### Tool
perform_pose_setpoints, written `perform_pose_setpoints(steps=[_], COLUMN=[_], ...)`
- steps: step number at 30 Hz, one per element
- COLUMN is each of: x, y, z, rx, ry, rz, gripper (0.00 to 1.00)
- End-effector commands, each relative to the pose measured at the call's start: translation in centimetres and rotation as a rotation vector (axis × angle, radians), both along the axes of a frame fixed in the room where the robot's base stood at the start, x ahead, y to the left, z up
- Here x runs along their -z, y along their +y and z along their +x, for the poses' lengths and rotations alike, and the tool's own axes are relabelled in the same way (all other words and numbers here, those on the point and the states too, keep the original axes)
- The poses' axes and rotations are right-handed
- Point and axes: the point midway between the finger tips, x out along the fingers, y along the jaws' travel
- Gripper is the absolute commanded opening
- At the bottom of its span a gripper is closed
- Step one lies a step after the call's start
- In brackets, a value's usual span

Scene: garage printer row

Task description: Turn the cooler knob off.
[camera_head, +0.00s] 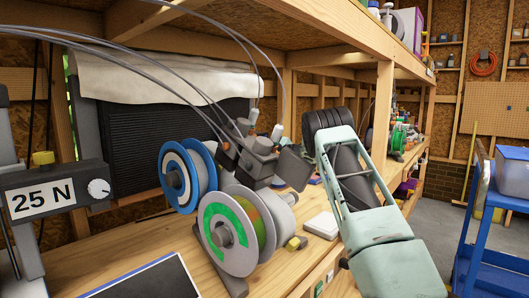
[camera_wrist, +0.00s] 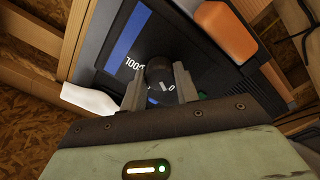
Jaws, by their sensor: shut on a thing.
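In the wrist view, a dark round knob (camera_wrist: 159,68) sits on a dark control panel (camera_wrist: 195,45) with a blue stripe. In the head view, my pale green arm (camera_head: 375,225) reaches over the bench, and the fingers and this knob do not show clearly.
An orange block (camera_wrist: 226,30) is near the panel, with a white rounded piece (camera_wrist: 90,99) at left. A blue cart (camera_head: 490,245) stands at right.

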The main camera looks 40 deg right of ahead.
Motion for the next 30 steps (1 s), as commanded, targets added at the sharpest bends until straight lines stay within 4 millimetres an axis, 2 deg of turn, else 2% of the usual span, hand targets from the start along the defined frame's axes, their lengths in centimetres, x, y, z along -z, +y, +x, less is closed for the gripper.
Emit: perform_pose_setpoints(steps=[7,8,9,10,18,22,26,30], x=[0.1,0.1,0.1,0.1,0.1,0.1,0.1,0.1], y=[0.0,0.0,0.0,0.0,0.0,-0.1,-0.4,-0.6], z=[0.0,0.0,0.0,0.0,-0.1,-0.8,-2.8,-6.0], rx=[0.0,0.0,0.0,0.0,0.0,0.002,0.004,0.004], ry=[0.003,0.003,0.003,0.003,0.001,0.001,0.002,0.001], rz=[-0.001,-0.001,0.0,0.0,0.0,0.0,0.0,0.001], gripper=[0.07,0.36,0.47,0.52,0.52,0.52,0.52,0.52])
